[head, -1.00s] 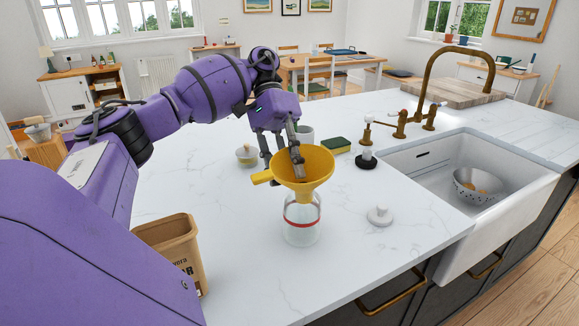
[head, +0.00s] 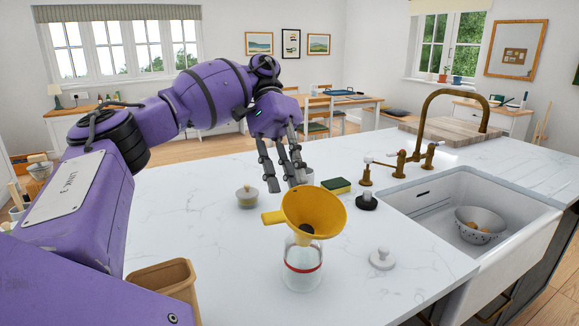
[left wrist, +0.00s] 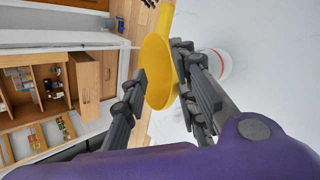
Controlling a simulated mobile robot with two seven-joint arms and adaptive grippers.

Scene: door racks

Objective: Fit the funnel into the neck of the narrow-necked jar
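The yellow funnel (head: 318,212) sits mouth-up on top of the clear jar (head: 303,268) with a red band. Its handle points left. Its spout is at the jar's neck; the bowl hides how deep it sits. My left gripper (head: 287,187) is just behind and above the funnel, its fingers spread and holding nothing. In the left wrist view the funnel (left wrist: 158,72) shows between the open fingers, and part of the jar (left wrist: 218,64) shows behind the right finger. My right gripper is in neither view.
A white lid (head: 382,259) lies right of the jar. A tan bin (head: 163,280) is front left. The sink (head: 420,205) holds a colander (head: 480,225).

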